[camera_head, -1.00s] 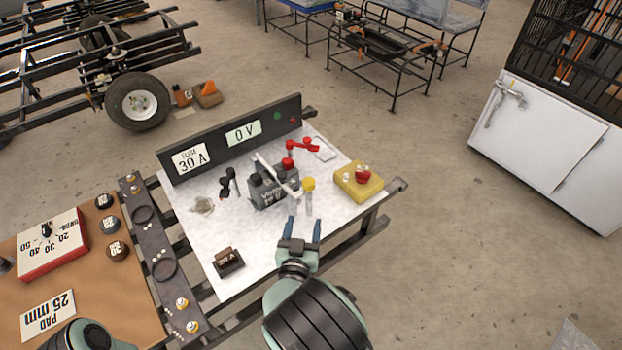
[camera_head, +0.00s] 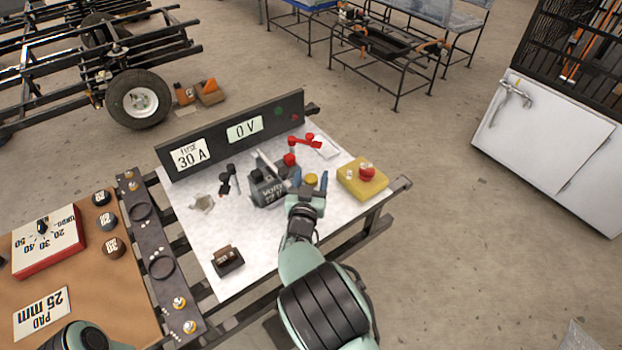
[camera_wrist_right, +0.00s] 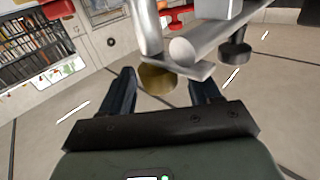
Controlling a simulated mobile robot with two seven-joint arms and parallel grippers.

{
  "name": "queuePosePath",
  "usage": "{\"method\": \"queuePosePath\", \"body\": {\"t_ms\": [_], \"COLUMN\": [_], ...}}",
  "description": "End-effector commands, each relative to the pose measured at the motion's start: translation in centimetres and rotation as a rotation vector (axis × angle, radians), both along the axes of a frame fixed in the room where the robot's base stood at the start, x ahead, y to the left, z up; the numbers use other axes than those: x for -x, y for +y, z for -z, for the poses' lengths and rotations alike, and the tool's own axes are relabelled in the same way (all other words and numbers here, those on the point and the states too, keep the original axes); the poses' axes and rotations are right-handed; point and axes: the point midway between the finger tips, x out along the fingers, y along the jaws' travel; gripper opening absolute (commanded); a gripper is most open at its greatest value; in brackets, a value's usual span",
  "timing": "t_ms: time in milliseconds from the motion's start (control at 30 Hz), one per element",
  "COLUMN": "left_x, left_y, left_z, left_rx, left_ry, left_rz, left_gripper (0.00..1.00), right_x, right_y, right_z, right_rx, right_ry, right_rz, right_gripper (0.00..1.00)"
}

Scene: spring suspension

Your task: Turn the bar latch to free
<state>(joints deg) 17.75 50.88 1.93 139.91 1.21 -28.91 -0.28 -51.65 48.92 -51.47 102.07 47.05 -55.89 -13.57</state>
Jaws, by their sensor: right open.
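The silver bar latch (camera_head: 266,162) lies across the dark battery (camera_head: 268,192) on the white bench top; my right gripper partly hides its near end. In the right wrist view the metal bar (camera_wrist_right: 215,42) crosses the top, with a round gold knob (camera_wrist_right: 157,77) below it. The yellow knob (camera_head: 312,179) also shows in the head view. My right gripper (camera_head: 309,182) is open beside the battery, its fingers on either side of the knob. In the right wrist view the gripper (camera_wrist_right: 163,82) shows gaps between fingers and knob. My left gripper is out of view.
A red lever (camera_head: 305,141) stands behind the battery. A yellow box with a red button (camera_head: 362,182) sits close to the right. A dark panel (camera_head: 230,140) reading 30 A and 0 V stands behind. A brown fuse block (camera_head: 228,260) is front left.

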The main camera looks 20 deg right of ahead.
Motion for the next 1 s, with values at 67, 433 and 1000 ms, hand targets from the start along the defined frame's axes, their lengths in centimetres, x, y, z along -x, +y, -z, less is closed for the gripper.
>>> {"method": "queuePosePath", "body": {"t_ms": [67, 433, 1000], "left_x": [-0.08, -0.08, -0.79], "left_y": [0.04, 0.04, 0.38], "left_z": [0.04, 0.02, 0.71], "left_rx": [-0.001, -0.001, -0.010], "left_ry": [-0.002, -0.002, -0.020], "left_rz": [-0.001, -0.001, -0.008], "left_gripper": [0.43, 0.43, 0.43], "right_x": [-0.20, -0.20, -0.13], "right_y": [-0.07, -0.06, -0.31], "right_z": [0.01, 0.00, 0.15], "right_rx": [0.000, 0.000, -0.004], "right_ry": [0.000, 0.001, 0.002], "right_rz": [-0.001, -0.001, -0.144], "right_gripper": [0.62, 0.16, 0.11]}}
